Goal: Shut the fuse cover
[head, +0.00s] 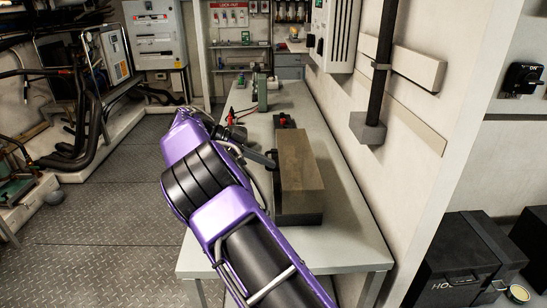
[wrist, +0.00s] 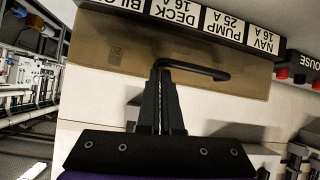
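The fuse cover (wrist: 115,45) is a brown, see-through-looking panel in the upper part of the wrist view, with a black bar handle (wrist: 205,72). Above it runs a row of upside-down labels (wrist: 215,22) reading DECK, PUMP and NAV. My gripper (wrist: 162,68) has its two black fingers close together at the left end of the handle, and they appear shut on it. The fingertips hide that end. In the head view, my gripper (head: 270,160) reaches the left side of the brown-topped fuse box (head: 302,185) on the bench; the cover's angle is unclear there.
The grey bench (head: 340,235) runs along the right wall, with small items (head: 262,90) at its far end. A vertical black pipe (head: 382,65) is on the wall. A black case (head: 455,265) stands at the lower right.

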